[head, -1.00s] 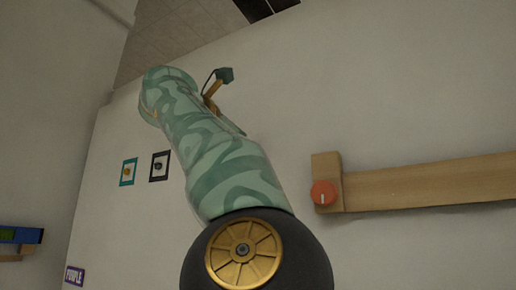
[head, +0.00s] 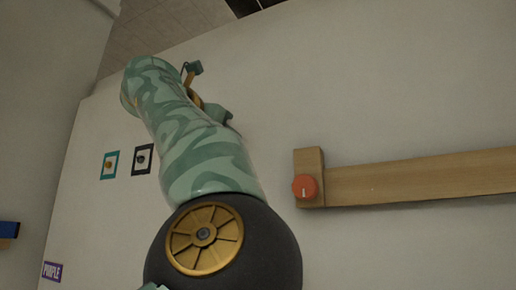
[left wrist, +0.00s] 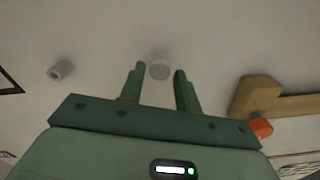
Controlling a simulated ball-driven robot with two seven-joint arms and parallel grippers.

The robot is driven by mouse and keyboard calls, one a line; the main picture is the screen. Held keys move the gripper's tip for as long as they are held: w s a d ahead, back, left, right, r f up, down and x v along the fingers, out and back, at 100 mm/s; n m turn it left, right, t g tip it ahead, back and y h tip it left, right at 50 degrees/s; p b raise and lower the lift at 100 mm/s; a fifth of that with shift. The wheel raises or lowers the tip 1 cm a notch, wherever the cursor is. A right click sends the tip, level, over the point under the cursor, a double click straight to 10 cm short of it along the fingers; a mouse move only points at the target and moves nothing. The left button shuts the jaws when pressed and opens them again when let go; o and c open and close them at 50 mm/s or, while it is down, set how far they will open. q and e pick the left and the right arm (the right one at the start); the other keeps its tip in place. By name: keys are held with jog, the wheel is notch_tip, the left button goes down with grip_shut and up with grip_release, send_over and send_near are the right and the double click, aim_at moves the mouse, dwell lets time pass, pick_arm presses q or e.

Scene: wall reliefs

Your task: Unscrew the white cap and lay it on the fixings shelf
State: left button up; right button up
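In the left wrist view a pale round cap (left wrist: 159,70) sticks out from the wall, blurred and whitish grey. My left gripper (left wrist: 158,70) is open, with one finger on each side of the cap in the picture. I cannot tell whether the fingers reach around it or stop short, and no contact shows. In the head view my arm hides the cap and most of the hand. My right gripper is not in view. No shelf can be clearly identified as the fixings shelf.
A wooden beam (head: 420,178) with an orange knob (head: 305,188) crosses the wall at right. A grey stub (left wrist: 61,70) sticks out left of the cap. Two small framed pictures (head: 110,165) and a purple sign (head: 52,271) hang at left. A blue block (head: 9,229) shows at the left edge.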

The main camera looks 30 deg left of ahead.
pick_arm(q)
jog(key=m+b, duration=0.4)
jog(key=m, duration=1.6)
jog(key=shift+a+r+m, duration=0.1)
jog(key=shift+m, duration=0.2)
jog(key=c, duration=0.7)
jog(key=n+p, duration=0.1)
jog(key=n, duration=0.4)
jog(key=shift+p, duration=0.3)
